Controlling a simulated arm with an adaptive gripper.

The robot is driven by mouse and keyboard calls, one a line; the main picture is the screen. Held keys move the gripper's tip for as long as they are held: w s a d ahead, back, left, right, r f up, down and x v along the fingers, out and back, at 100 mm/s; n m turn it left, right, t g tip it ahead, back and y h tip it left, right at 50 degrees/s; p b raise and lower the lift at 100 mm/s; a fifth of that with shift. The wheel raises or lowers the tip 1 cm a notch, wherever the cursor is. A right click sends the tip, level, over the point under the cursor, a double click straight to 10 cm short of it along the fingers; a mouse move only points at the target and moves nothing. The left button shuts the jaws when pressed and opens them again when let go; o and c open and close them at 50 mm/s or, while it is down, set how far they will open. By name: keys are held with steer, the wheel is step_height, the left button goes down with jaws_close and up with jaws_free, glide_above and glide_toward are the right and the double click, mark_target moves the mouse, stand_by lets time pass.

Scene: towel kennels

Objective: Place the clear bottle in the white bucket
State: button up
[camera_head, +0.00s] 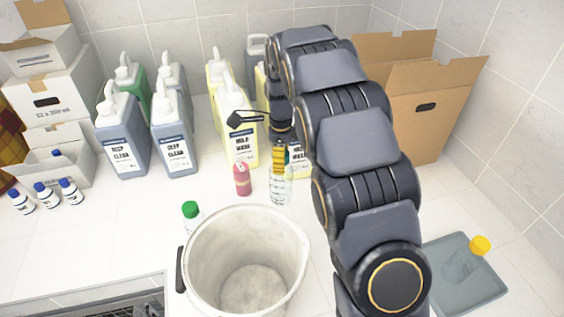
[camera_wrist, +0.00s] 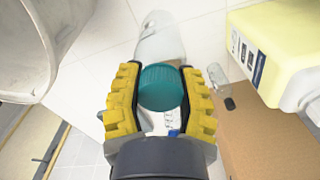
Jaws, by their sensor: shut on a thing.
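My gripper (camera_head: 280,168) is shut on the clear bottle (camera_head: 280,190), with the bottle hanging below the fingers roughly upright. In the wrist view my gripper's yellow fingers (camera_wrist: 160,97) close on the bottle's teal cap (camera_wrist: 161,86), and its clear body (camera_wrist: 159,42) extends beyond. I cannot tell whether its base touches the counter. The white bucket (camera_head: 200,248) stands in front and to the left of the bottle in the head view, open at the top and empty as far as I see. Its wall (camera_wrist: 25,45) also shows at the wrist view's upper left.
A red bottle (camera_head: 242,179) stands close left of the held bottle. A green-capped bottle (camera_head: 191,212) is behind the bucket's left rim. Large jugs (camera_head: 172,138) line the back. A cardboard box (camera_head: 420,115) and a grey tray (camera_head: 455,285) with a yellow-capped bottle (camera_head: 478,247) are right.

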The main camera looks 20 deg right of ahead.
steer(key=s+a+r+n, duration=0.1)
steer(key=a+r+n, duration=0.2)
steer(key=r+n, duration=0.5)
steer(key=s+a+r+n, duration=0.1)
steer(key=a+r+n, duration=0.2)
steer(key=r+n, duration=0.5)
steer(key=s+a+r+m, duration=0.2)
steer(key=s+a+r, duration=0.15)
steer(key=s, duration=0.35)
steer(key=s+a+m, duration=0.2)
steer(key=s+m, duration=0.2)
steer(key=s, duration=0.5)
step_height(320, 180, down, 17)
steer(key=shift+a+f, duration=0.2)
steer(key=shift+s, duration=0.1)
steer(key=o, duration=1.1)
